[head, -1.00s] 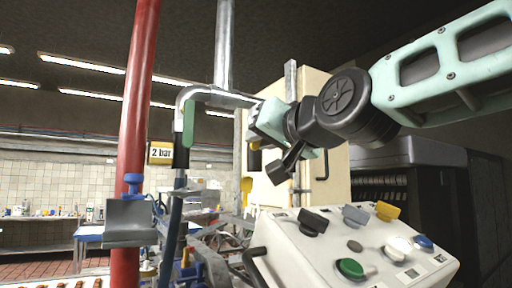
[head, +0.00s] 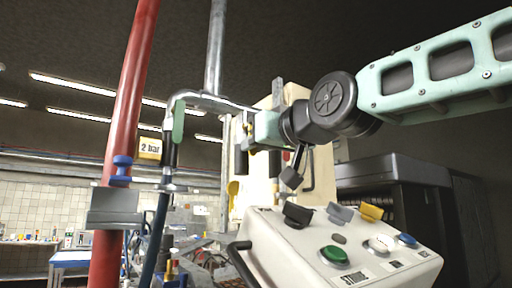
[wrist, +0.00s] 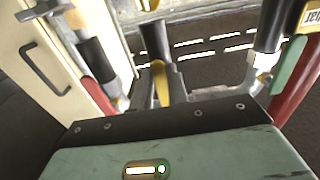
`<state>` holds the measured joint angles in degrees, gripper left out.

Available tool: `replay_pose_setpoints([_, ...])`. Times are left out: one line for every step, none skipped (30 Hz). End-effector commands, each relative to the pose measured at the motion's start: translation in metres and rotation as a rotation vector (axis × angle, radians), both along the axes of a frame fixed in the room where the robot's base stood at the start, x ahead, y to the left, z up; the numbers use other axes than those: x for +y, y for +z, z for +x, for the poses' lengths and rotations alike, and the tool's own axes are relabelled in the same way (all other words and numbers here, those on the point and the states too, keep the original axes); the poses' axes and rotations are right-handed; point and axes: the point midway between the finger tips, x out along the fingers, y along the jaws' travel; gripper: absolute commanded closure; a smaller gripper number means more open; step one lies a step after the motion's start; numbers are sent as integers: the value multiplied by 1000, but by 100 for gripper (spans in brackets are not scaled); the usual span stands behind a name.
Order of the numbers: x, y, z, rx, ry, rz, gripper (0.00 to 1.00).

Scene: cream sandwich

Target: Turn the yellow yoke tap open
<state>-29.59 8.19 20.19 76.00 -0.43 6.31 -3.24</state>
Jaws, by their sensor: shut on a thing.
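The yellow yoke tap (wrist: 161,88) shows in the wrist view as a narrow yellow piece below a black cylinder (wrist: 155,40). My gripper (wrist: 162,84) is shut on it, with grey finger parts on both sides. In the head view my gripper (head: 247,143) is at the bent grey pipe, left of my black wrist joint. There a small bit of yellow shows at the jaws, and most of the tap is hidden by the gripper and fittings.
A green lever (head: 178,123) and a "2 bar" sign (head: 150,148) are left of the gripper, beside a red pipe (head: 128,100). A control box with knobs (head: 335,245) stands below right. A cream cabinet (head: 270,185) is behind.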

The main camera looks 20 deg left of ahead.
Motion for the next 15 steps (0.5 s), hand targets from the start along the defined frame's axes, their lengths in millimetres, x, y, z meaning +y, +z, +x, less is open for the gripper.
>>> replay_pose_setpoints([0,-1,1,-1,-1,-3,100])
replay_pose_setpoints([0,-1,1,-1,-1,-3,100])
replay_pose_setpoints([0,-1,1,-1,-1,-3,100])
replay_pose_setpoints([0,-1,1,-1,-1,-3,100])
replay_pose_setpoints([0,-1,1,-1,-2,-3,100])
replay_pose_setpoints([-1,-1,1,-1,-2,-3,100])
replay_pose_setpoints([-1,-1,1,-1,-2,-3,81])
replay_pose_setpoints([0,-1,1,-1,-2,-3,73])
replay_pose_setpoints([0,-1,1,0,-2,-3,62])
replay_pose_setpoints([0,-1,1,0,-1,-3,62])
replay_pose_setpoints([0,-1,1,0,-1,-3,62])
replay_pose_setpoints([0,-1,1,-1,-1,-2,62])
replay_pose_setpoints([0,0,1,0,-1,-1,62])
replay_pose_setpoints([0,0,1,0,-1,-1,62])
replay_pose_setpoints([0,0,1,0,-1,-1,62])
